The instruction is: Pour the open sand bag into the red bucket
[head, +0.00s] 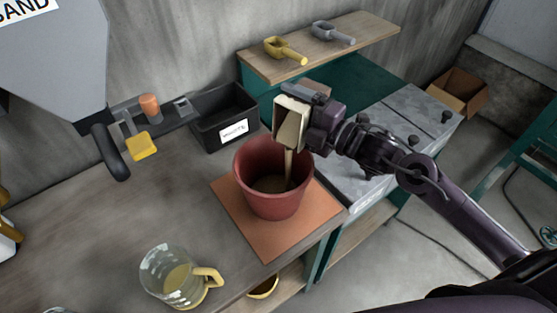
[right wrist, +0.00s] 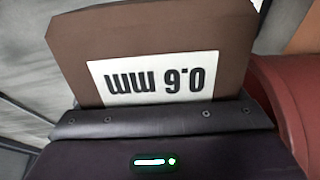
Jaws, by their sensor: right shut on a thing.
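The red bucket (head: 255,190) stands upright on an orange mat, with sand in its bottom. My right gripper (head: 312,112) is shut on the sand bag (head: 292,108) above the bucket's back right rim. The bag is tipped, its open mouth faces down-left, and a tan stream of sand runs from it into the bucket. In the right wrist view the brown bag (right wrist: 70,45) shows a white "0.6 mm" label upside down, and the bucket's red wall (right wrist: 288,90) is at the right. The left gripper is not in view.
The orange mat (head: 264,245) lies by the bench's right edge. A glass jug (head: 165,270) stands at the front, a black bin (head: 225,117) behind the bucket. A shelf (head: 360,42) holds yellow (head: 285,50) and grey (head: 332,33) scoops. A grey hopper (head: 50,60) hangs upper left.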

